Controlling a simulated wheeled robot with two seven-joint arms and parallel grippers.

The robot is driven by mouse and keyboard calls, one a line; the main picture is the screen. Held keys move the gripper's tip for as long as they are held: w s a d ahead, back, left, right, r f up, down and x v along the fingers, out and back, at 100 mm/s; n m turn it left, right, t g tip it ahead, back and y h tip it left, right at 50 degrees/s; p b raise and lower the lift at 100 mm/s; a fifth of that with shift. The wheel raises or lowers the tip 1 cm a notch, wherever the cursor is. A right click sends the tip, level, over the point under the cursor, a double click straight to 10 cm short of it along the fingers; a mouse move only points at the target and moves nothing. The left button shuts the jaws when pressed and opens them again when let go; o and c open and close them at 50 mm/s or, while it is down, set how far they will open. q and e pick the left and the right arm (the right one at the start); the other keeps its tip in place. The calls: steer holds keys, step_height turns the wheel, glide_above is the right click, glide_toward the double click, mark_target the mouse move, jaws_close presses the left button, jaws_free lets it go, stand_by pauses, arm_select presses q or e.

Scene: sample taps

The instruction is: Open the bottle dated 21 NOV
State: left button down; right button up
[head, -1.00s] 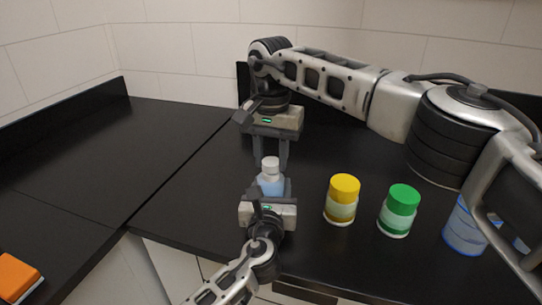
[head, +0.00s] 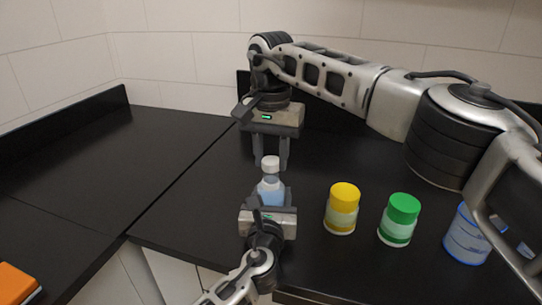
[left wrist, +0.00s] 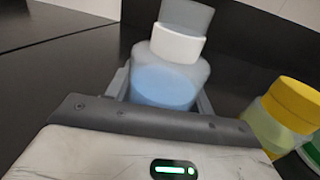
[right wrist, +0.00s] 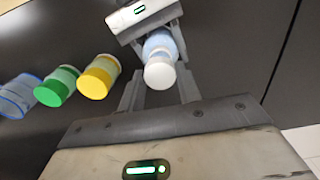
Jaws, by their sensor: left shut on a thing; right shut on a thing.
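A small clear bottle with blue liquid (head: 270,190) stands upright between my grippers; it also shows in the left wrist view (left wrist: 165,85). No date can be read on it. My left gripper (head: 269,194) is shut on the bottle's body from the near side. My right gripper (head: 271,164) reaches down from behind and is shut on the white cap (head: 271,161). The cap shows between its fingers in the right wrist view (right wrist: 160,75). In the left wrist view a grey part sits above a white band; I cannot tell whether the cap is apart from the neck.
A yellow-capped jar (head: 342,210), a green-capped jar (head: 400,222) and a blue translucent container (head: 466,238) stand to the right on the black counter (head: 180,215). An orange object (head: 15,282) lies at the lower left.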

mark_target(271, 160)
steer(key=shift+r, duration=1.85)
arm_select(q)
steer(key=shift+c, duration=2.4)
jaws_free()
